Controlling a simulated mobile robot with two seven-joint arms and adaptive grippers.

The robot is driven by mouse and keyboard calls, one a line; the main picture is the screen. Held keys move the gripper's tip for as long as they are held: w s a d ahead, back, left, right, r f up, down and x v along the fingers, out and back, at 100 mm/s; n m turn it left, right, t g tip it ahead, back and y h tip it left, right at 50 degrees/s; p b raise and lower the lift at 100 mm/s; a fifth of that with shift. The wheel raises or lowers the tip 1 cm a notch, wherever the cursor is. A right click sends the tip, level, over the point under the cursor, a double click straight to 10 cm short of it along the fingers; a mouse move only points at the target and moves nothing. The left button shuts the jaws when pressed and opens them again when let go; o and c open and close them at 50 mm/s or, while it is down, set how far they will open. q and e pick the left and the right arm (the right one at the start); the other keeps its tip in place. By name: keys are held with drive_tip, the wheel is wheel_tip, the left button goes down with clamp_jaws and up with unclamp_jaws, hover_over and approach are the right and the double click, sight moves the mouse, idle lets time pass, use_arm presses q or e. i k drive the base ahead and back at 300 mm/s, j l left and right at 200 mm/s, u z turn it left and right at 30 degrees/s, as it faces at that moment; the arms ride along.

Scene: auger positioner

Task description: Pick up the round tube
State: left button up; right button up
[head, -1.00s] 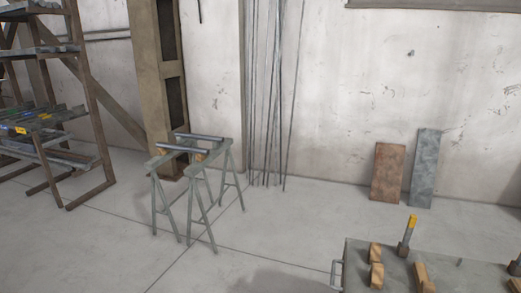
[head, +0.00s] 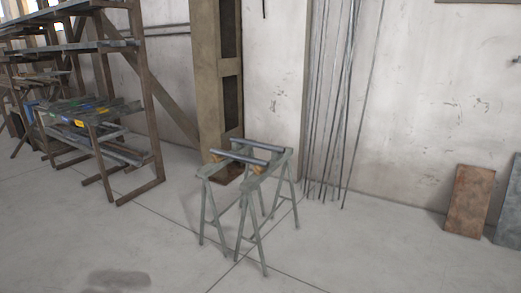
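Two dark grey round tubes lie across a pair of grey-green sawhorses (head: 248,224) in the middle of the head view. The nearer tube (head: 240,157) rests toward the left, and the farther tube (head: 258,145) lies behind it toward the right. Small orange-brown blocks sit by the tubes on the sawhorse tops. Neither of my grippers shows in the view.
A brown rack (head: 103,100) with metal stock stands at the left. Long thin rods (head: 330,110) lean on the wall behind the sawhorses. A rusty plate (head: 468,201) and a grey plate (head: 510,205) lean at the right. The floor (head: 160,250) in front is clear.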

sight(252, 161)
drive_tip(key=i+j+u, duration=0.3)
drive_tip(key=i, duration=0.4)
drive_tip(key=i+u, duration=0.25)
drive_tip(key=i, duration=0.5)
